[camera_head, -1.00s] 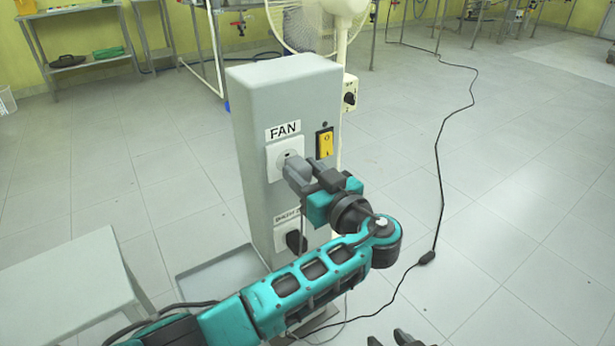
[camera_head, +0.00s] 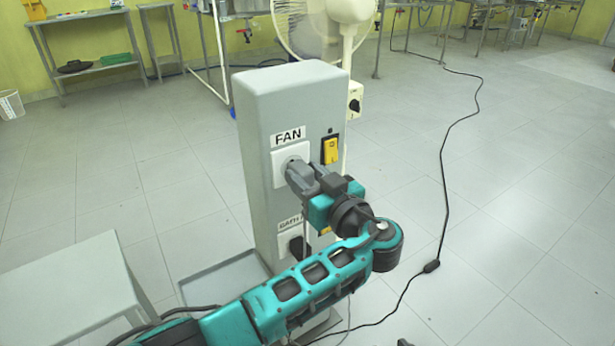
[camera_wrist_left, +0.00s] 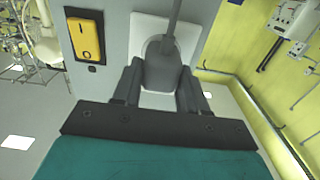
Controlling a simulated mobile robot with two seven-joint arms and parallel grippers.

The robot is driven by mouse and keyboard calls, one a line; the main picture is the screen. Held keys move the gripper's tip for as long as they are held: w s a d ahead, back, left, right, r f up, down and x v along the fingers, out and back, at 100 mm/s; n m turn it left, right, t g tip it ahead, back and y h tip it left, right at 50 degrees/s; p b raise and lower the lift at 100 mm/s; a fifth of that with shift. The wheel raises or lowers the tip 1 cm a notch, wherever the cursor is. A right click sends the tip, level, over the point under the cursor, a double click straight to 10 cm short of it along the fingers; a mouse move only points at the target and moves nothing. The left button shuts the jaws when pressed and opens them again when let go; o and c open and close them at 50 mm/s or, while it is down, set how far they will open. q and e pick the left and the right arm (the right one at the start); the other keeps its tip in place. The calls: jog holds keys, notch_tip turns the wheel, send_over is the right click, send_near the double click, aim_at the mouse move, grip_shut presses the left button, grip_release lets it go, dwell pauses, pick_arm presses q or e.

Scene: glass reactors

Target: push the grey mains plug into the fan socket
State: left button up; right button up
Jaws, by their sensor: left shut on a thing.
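The grey mains plug (camera_head: 299,176) is between the fingers of my left gripper (camera_head: 309,184), which is shut on it. The plug is at the lower part of the white fan socket (camera_head: 283,155), under the FAN label on the grey pillar. The left wrist view shows the plug (camera_wrist_left: 161,68) in front of the white socket plate (camera_wrist_left: 143,27), its cord running up the picture. The plug hides part of the socket, so I cannot tell how far its pins are in. Only dark tips of my right gripper (camera_head: 404,342) show at the bottom edge.
A yellow switch (camera_head: 331,149) sits right of the fan socket. A lower socket (camera_head: 287,243) holds a dark plug. A white fan (camera_head: 315,30) stands behind the pillar, a grey table (camera_head: 70,285) at lower left. A black cable (camera_head: 440,190) crosses open floor on the right.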

pick_arm(q)
jog(key=shift+w+a, duration=0.25)
jog(key=shift+w, duration=0.05)
jog(key=shift+w+a+r, duration=0.2)
jog(key=shift+w+a, duration=0.05)
dwell(0.8)
grip_shut()
jog(key=o, duration=0.7)
grip_release()
jog(key=shift+w, duration=0.1)
jog(key=shift+o, duration=1)
jog(key=shift+w+a+f, duration=0.1)
jog(key=shift+f, duration=0.05)
jog(key=o, duration=0.3)
jog(key=shift+o, duration=0.2)
jog(key=shift+s+d, duration=0.25)
